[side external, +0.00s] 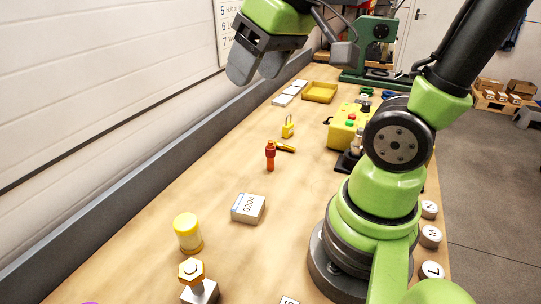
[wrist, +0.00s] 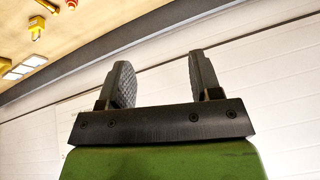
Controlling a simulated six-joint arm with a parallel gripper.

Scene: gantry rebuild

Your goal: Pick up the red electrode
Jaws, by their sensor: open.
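The red electrode (side external: 270,157) stands upright on the wooden workbench in the side external view, near the middle of the bench. It looks like a small red-orange cylinder with a narrower top. In the wrist view, a small reddish piece at the top edge may be the electrode, but it is too cut off to tell. My gripper (side external: 257,68) is high above the bench, well above the electrode in the side view. Its two dark fingers are apart and empty; they also show in the wrist view (wrist: 160,75), with the wall behind them.
A yellow-handled tool (side external: 285,147) lies right beside the electrode, and a yellow padlock (side external: 288,127) stands behind. A grey labelled block (side external: 248,208), a yellow-capped jar (side external: 188,233) and a bolt on a block (side external: 195,275) are nearer. A yellow control box (side external: 345,126) is right.

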